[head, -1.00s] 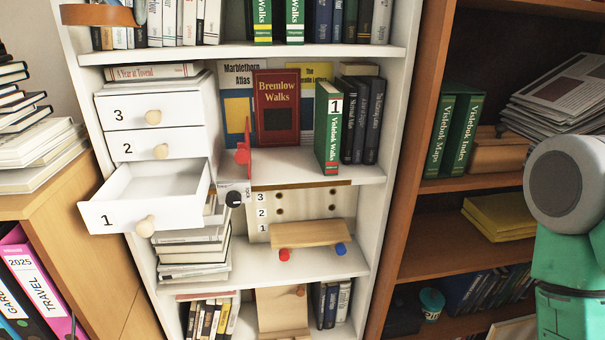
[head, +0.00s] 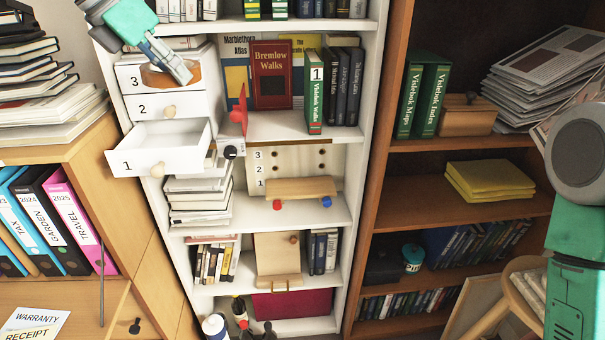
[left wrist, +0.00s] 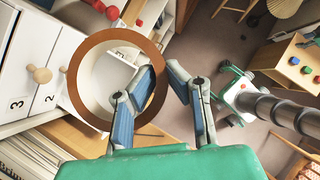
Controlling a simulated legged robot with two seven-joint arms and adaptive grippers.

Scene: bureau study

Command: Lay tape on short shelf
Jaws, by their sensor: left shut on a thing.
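My left gripper (head: 186,76) comes in from the upper left in the head view, shut on the wall of a brown ring-shaped roll of tape (head: 155,78). The tape is in front of the drawer marked 3. In the left wrist view the tape (left wrist: 76,68) hangs in the fingers (left wrist: 157,78), with one finger inside the ring and one outside. The short shelf (head: 298,187), a small wooden board with a red and a blue peg end, sits on a white pegboard (head: 290,157) marked 1 to 3. Its top looks bare. My right gripper is out of view.
Drawer 1 (head: 158,150) stands pulled open at the left of the white bookcase. A book stack (head: 198,198) lies left of the pegboard. A red divider (head: 240,112) and green book (head: 315,98) stand above. My right arm is at the right edge.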

